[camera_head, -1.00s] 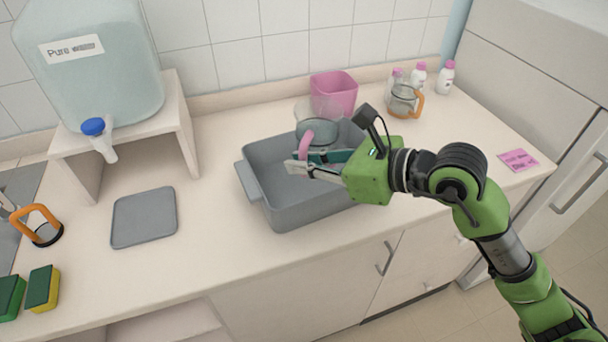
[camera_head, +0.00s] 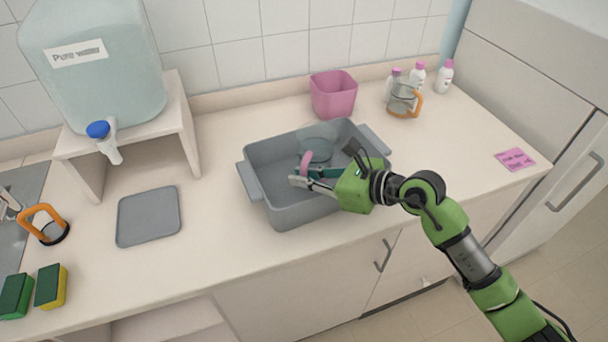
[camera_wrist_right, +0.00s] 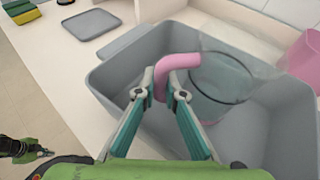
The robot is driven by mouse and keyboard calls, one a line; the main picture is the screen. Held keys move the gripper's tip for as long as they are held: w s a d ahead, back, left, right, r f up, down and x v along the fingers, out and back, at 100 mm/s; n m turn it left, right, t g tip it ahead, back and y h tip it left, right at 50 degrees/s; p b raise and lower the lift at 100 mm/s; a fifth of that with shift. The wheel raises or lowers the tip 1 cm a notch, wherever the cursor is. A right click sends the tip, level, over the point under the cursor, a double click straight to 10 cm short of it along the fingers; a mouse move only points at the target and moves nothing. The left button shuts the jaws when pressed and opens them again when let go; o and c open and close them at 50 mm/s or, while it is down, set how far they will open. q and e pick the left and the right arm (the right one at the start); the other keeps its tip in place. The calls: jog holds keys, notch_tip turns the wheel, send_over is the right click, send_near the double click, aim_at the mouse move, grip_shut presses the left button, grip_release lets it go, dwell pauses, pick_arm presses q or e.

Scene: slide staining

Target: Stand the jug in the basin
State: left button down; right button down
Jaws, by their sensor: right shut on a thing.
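The jug (camera_head: 318,143) is clear with a pink handle (camera_head: 306,164). It is inside the grey basin (camera_head: 281,213), upright, toward the back right. My right gripper (camera_head: 303,177) is shut on the pink handle, with its fingers below the basin's rim. In the right wrist view the fingertips (camera_wrist_right: 160,92) close around the handle and the clear jug body (camera_wrist_right: 222,88) stands beyond it. I cannot tell whether the jug's base touches the basin floor.
A pink bin (camera_head: 333,94) stands behind the basin. An orange-handled jug (camera_head: 402,98) and pink-capped bottles (camera_head: 445,77) are at the back right. A grey mat (camera_head: 149,216) and a water tank (camera_head: 92,62) on its stand are left. Sponges (camera_head: 50,287) lie front left.

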jog(key=shift+f+b, duration=0.5)
jog(key=shift+b, duration=0.05)
jog(key=c, duration=2.1)
grip_release()
jog(key=shift+c, duration=0.2)
jog(key=shift+r+p, duration=0.35)
jog(key=shift+p, duration=0.05)
jog(key=shift+r+p, duration=0.45)
jog(key=shift+r, duration=0.05)
jog(key=shift+s+d+f+b, duration=0.15)
jog(key=shift+s+d+b, duration=0.2)
jog(key=shift+d+b, duration=0.3)
jog(key=b+v, duration=0.2)
jog(key=v, duration=0.8)
jog(key=shift+s+r, duration=0.25)
